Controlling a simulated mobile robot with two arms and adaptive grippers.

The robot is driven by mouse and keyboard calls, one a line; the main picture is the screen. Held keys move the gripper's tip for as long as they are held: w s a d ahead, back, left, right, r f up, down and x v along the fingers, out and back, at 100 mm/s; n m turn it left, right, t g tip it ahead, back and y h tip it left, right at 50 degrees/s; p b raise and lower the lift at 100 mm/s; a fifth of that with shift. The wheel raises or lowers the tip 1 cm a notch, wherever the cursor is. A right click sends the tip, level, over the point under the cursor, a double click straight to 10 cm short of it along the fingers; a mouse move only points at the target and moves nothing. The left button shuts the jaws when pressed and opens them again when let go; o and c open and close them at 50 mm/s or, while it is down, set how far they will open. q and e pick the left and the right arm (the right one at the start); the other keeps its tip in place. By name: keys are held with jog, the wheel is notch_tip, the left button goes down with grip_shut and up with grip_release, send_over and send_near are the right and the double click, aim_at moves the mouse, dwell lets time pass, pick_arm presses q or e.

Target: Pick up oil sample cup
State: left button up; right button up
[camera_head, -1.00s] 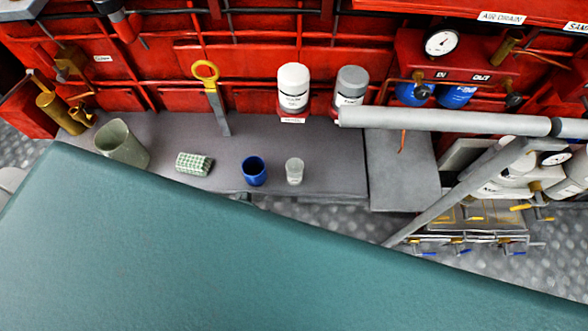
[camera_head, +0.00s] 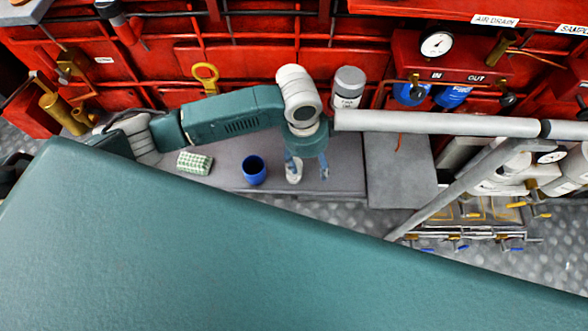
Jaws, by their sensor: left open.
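A small pale translucent cup (camera_head: 294,176), which looks like the oil sample cup, stands upright on the grey shelf (camera_head: 226,170). My left arm reaches in from the left, and its gripper (camera_head: 308,172) points down at the cup, open and empty. Its left finger overlaps the cup in the picture, and its right finger is apart to the right. I cannot tell whether a finger touches the cup. My right gripper is not in view.
A blue cup (camera_head: 253,170) and a folded checked cloth (camera_head: 195,163) sit left of the cup. A grey-lidded bottle (camera_head: 348,84) stands behind. A grey rail (camera_head: 435,123) runs to the right of my gripper. The shelf's right part (camera_head: 400,180) is clear.

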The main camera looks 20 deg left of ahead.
pick_arm(q)
jog(key=w+a+r+m+y, duration=0.1)
jog(key=a+r, duration=0.1)
jog(key=a, duration=0.3)
notch_tip(320, 180, down, 11)
jog(key=shift+w+r+p, duration=0.1)
jog(key=shift+w+p, duration=0.05)
jog(key=shift+p, duration=0.45)
jog(key=c, duration=1.2)
